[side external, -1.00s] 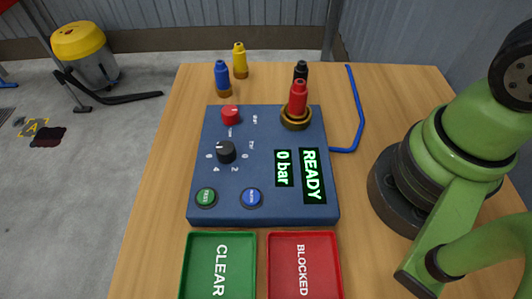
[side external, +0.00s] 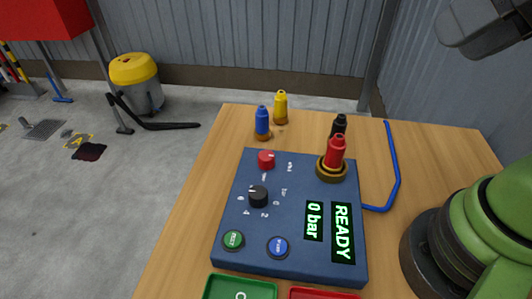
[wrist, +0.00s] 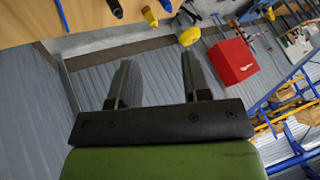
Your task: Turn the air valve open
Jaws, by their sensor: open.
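The control box (side external: 235,225) lies on the wooden table in the side external view. A red knob (side external: 266,159) near its far left corner looks like the air valve; its small label is not readable. A black knob (side external: 258,196) with a bar scale sits nearer. The displays read 0 bar (side external: 314,221) and READY (side external: 343,233). My gripper (wrist: 157,60) is open and empty in the wrist view, facing the wall and floor beyond the table. The box is not in the wrist view. Dark parts of my arm show at the side view's top right, high above the table.
A red nozzle (side external: 336,153) stands in a brass ring on the box. Blue (side external: 262,121), yellow (side external: 281,105) and black (side external: 340,124) nozzles stand behind. Green (side external: 232,240) and blue (side external: 278,247) buttons are in front, above green (side external: 240,289) and red (side external: 322,294) trays.

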